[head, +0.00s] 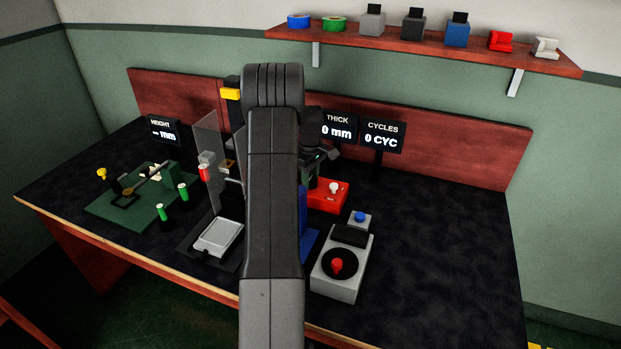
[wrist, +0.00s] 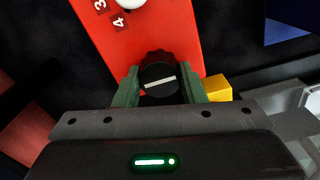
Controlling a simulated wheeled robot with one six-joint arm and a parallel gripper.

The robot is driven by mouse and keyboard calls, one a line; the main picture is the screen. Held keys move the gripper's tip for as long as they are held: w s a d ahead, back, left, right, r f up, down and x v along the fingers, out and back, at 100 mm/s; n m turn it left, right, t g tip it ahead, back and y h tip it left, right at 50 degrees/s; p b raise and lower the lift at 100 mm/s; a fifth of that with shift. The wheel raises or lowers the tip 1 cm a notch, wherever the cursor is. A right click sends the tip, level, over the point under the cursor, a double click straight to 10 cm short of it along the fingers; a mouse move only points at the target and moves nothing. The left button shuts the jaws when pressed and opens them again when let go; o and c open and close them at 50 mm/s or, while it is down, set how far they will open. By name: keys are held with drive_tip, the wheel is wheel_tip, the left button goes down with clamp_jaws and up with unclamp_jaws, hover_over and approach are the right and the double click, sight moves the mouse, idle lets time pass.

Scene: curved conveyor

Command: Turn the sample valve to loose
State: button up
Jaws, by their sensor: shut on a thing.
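In the wrist view, a round black knob (wrist: 159,77) with a white line across its top stands at the lower end of a red panel (wrist: 158,35). The white line is nearly level, its right end a little higher. I take this knob for the sample valve, but no name shows on it. My gripper (wrist: 162,85) is shut on the knob, a greenish finger on each side. In the head view, my arm hides the knob and most of my gripper. The red box (head: 325,205) with a white knob shows just right of my arm.
Right of my arm stands a grey box (head: 345,283) with a red button and a black pad. A green board (head: 135,210) with small handles lies left. A yellow block (wrist: 218,87) sits close to the right finger. The table's right side is clear.

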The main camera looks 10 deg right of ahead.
sight(311, 178)
drive_tip(key=shift+w+r, duration=0.1)
drive_tip(key=o, duration=1)
wheel_tip(311, 178, up, 14)
drive_tip(key=shift+f, duration=0.2)
wheel_tip(311, 178, down, 14)
drive_tip(key=shift+r, duration=0.1)
idle(0.4)
